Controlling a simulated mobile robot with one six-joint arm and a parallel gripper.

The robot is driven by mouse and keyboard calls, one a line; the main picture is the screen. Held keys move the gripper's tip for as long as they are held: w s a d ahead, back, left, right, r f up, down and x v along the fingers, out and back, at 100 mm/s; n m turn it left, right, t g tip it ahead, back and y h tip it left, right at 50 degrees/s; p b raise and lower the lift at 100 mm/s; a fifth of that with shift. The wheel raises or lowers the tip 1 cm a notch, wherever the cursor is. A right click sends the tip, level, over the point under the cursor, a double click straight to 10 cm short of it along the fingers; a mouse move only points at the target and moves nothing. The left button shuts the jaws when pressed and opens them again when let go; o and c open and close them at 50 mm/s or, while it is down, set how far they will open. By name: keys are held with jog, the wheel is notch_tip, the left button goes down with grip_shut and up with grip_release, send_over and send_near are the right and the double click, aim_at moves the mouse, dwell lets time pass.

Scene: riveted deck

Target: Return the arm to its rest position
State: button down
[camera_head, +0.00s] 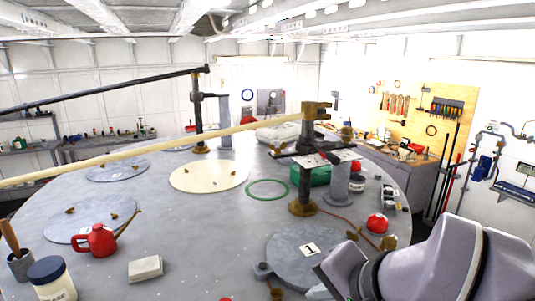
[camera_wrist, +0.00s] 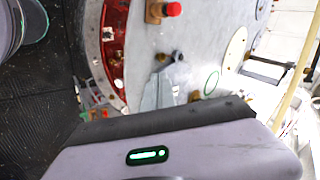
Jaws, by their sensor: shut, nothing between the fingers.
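My gripper (camera_wrist: 160,82) shows in the wrist view as pale grey fingers beyond the dark edge of its lavender body, which carries a green light. The fingers are together with nothing between them. In the head view my gripper (camera_head: 318,292) is at the bottom edge, right of centre, low over the near side of the round grey table (camera_head: 200,225). My lavender arm links fill the lower right corner there. The fingers are small and partly cut off in the head view, and I cannot tell whether they touch anything.
A round plate with a card marked 1 (camera_head: 309,249) lies beside my gripper. A red domed object (camera_head: 377,223) and a brass-based post (camera_head: 303,207) stand behind it. A long pale beam (camera_head: 150,150) spans the table. A red oil can (camera_head: 96,240) stands at left.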

jog(key=s+d+f+n+h+b, duration=0.2)
jog(key=s+f+n, duration=0.3)
jog(key=s+f, duration=0.2)
notch_tip(320, 180, down, 37)
jog(key=s+g+b, duration=0.1)
jog(key=s+b, duration=0.1)
jog(key=b, duration=3.2)
jog(key=shift+f+b, duration=0.15)
jog(key=shift+b, duration=0.2)
